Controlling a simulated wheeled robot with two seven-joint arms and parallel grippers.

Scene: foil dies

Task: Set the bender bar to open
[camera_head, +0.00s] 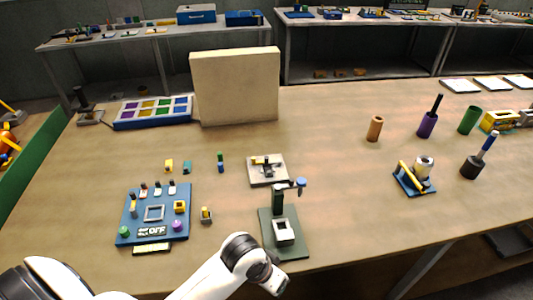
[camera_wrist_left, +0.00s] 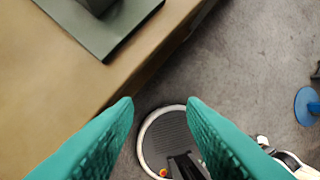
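No part is plainly labelled as the bender bar. A small light-grey plate (camera_head: 267,181) carries dark and yellow parts, and a blue base (camera_head: 414,187) carries a slanted yellow bar (camera_head: 408,174) beside a pale cylinder. I cannot tell which is the bender, or its setting. My left arm reaches in from the lower left, its end at the table's front edge near the green press (camera_head: 284,235). In the left wrist view, my left gripper (camera_wrist_left: 160,104) has teal fingers wide apart with nothing between them, over the floor beside the table edge. My right gripper is not visible.
A blue control panel (camera_head: 128,213) with knobs and an OFF sign lies left. A beige board (camera_head: 236,86) stands behind, near a tray of coloured compartments (camera_head: 153,111). Several upright cylinders, including a purple one (camera_head: 427,124), stand right. The table between press and blue base is clear.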

